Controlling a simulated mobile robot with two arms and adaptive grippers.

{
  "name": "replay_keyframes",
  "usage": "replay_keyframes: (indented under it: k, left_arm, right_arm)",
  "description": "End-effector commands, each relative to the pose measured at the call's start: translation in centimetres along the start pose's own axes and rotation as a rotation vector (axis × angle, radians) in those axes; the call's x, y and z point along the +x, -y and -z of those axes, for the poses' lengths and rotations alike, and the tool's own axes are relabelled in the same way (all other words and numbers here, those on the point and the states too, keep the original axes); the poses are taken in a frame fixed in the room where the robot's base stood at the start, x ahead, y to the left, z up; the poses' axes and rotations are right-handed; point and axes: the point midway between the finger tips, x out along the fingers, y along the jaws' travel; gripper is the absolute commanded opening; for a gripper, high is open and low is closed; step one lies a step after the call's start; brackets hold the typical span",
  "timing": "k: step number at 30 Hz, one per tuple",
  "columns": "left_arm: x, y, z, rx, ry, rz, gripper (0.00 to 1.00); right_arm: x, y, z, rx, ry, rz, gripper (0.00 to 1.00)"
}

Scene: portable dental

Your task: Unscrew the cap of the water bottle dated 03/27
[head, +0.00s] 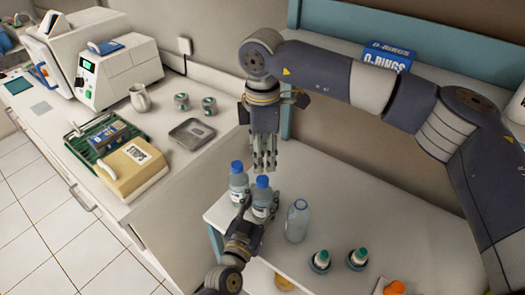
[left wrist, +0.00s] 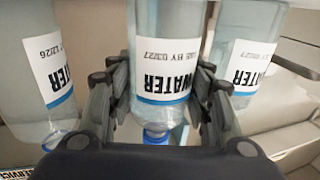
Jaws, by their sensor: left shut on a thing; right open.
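My left gripper (head: 250,212) is shut around the body of a clear, blue-capped water bottle (head: 262,196) standing near the shelf's left edge. In the left wrist view, which looks upside down, this bottle (left wrist: 160,75) is between the fingers and its label reads 03/27. Its blue cap (head: 263,181) is on. My right gripper (head: 265,163) is open and empty, pointing down just above that cap. A second blue-capped bottle (head: 238,182) stands just behind. In the wrist view, a side bottle (left wrist: 35,75) reads 12/26.
Two small teal-capped bottles (head: 320,260) (head: 357,258) stand on the white table (head: 410,235) to the right, near an orange object (head: 394,287). A counter with a metal tray (head: 192,133) and jars is at left. An O-rings box (head: 388,57) is behind my right arm.

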Motion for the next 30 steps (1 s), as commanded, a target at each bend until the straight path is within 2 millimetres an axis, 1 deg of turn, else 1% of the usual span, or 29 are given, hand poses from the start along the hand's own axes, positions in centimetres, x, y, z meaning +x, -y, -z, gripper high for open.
replay_keyframes:
  k: [5,10,15,21,28,29,30]
  left_arm:
    - [0.0,0.0,0.0,0.001,-0.001,0.001,0.00]
    - [0.0,0.0,0.0,0.001,-0.001,0.001,0.00]
    - [0.0,0.0,0.0,0.001,-0.001,0.000,0.00]
    - [0.0,0.0,0.0,0.001,-0.001,0.000,0.00]
    - [0.0,0.0,0.0,0.001,-0.001,0.000,0.00]
    - [0.0,0.0,0.0,0.001,-0.001,0.000,0.00]
    - [0.0,0.0,0.0,0.001,-0.001,0.000,0.00]
  right_arm:
    - [2.0,0.1,0.0,0.007,0.001,0.004,0.41]
    - [4.8,0.1,-0.1,0.006,0.001,0.005,0.41]
    - [6.9,0.1,-0.1,0.007,0.001,0.003,0.41]
    - [7.8,0.0,-0.1,0.006,0.001,0.000,0.41]
    - [7.9,0.0,0.0,0.005,0.001,0.000,0.41]
    - [7.9,0.0,0.0,0.005,0.001,0.000,0.35]
    - [7.9,0.0,0.0,0.005,0.001,0.001,0.26]
